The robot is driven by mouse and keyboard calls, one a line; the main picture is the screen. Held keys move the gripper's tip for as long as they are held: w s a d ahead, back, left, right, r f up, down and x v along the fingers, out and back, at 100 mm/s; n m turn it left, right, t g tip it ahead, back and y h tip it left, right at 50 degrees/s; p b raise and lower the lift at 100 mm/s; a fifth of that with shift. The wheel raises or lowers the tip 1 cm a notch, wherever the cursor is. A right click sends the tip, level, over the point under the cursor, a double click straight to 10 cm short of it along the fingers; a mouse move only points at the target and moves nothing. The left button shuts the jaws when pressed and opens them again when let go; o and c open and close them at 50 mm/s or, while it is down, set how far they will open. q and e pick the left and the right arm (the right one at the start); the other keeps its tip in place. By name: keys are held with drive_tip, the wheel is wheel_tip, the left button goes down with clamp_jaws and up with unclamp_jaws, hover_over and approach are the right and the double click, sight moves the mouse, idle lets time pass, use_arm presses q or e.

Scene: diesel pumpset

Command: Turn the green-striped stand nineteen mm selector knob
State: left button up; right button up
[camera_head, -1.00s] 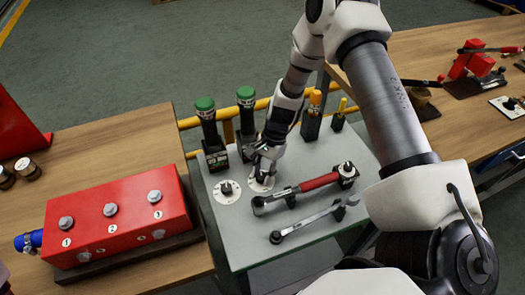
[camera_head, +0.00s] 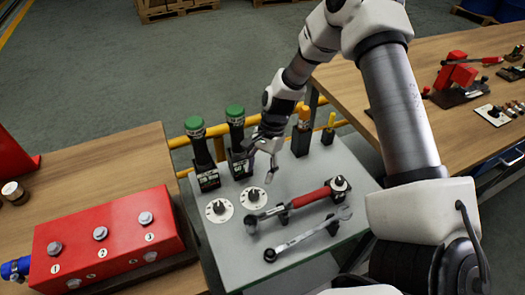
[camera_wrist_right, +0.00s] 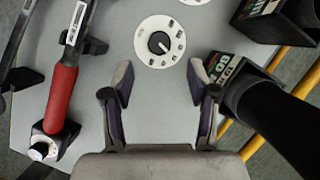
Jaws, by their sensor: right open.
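Two black selector knobs on round white dials sit side by side on the grey table top, a left knob (camera_head: 219,207) and a right knob (camera_head: 253,195). The right knob also shows in the right wrist view (camera_wrist_right: 160,42), its pointer towards the lower right. I cannot make out a green stripe that tells the knobs' stands apart. My right gripper (camera_head: 264,170) is open and empty, above and behind the right dial, apart from it. In the wrist view its open fingertips (camera_wrist_right: 162,76) lie below that dial. My left gripper is not in view.
Two green-capped tools (camera_head: 203,150) (camera_head: 237,140) stand in black holders behind the dials. A red-handled torque wrench (camera_head: 300,201) and a plain wrench (camera_head: 308,234) lie on supports in front. A red bolt block (camera_head: 105,240) stands left. Yellow rails run behind.

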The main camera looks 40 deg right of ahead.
drive_tip(key=v, duration=0.4)
drive_tip(key=shift+d+r, duration=0.1)
drive_tip(key=shift+r, duration=0.15)
